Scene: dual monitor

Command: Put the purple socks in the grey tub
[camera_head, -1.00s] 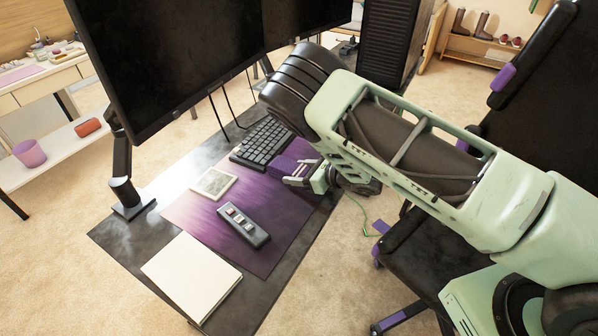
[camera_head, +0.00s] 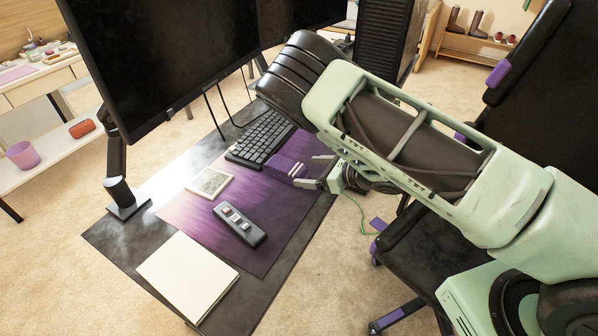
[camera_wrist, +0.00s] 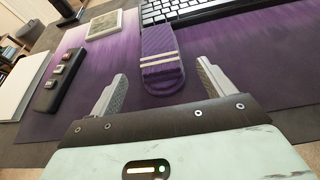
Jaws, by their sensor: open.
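The purple socks (camera_head: 287,167), folded together with pale stripes near one end, lie on the purple desk mat (camera_head: 190,215) just in front of the keyboard. They also show in the wrist view (camera_wrist: 160,60), lengthwise ahead of the jaws. My gripper (camera_head: 314,171) is open and empty, low over the mat at the socks' striped end. In the wrist view its fingers (camera_wrist: 161,82) are spread to either side of the socks' near end, with gaps visible on both sides.
A keyboard (camera_head: 261,138) lies behind the socks. A dark button box (camera_head: 240,224), a small pale framed square (camera_head: 209,182) and a white pad (camera_head: 188,277) are on the desk. Monitors (camera_head: 150,60) stand behind; an office chair (camera_head: 430,255) is at right. A pinkish-purple bin (camera_head: 23,155) sits on a side shelf.

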